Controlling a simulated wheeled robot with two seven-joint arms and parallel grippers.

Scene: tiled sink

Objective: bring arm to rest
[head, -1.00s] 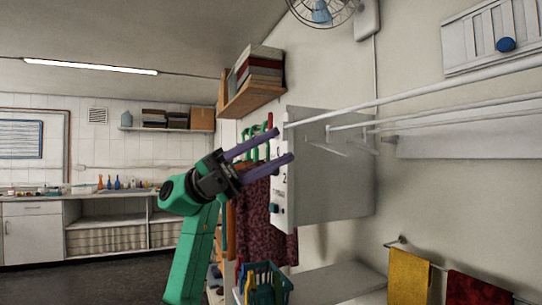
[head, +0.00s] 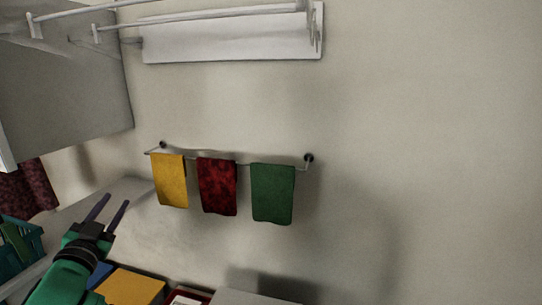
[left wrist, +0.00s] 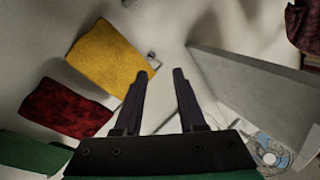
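My left arm is green and comes in at the lower left of the head view. Its left gripper (head: 108,212) has two purple fingers that stand apart with nothing between them. In the left wrist view the same two fingers (left wrist: 160,85) are spread and empty, in front of the pale wall. The gripper is in front of the counter, left of the hanging towels. My right gripper does not show in either view.
A wall rail (head: 232,163) holds a yellow towel (head: 170,181), a dark red towel (head: 217,187) and a green towel (head: 272,193). A grey cabinet (head: 75,90) hangs at upper left. A teal basket (head: 14,250) stands at lower left. The right wall is bare.

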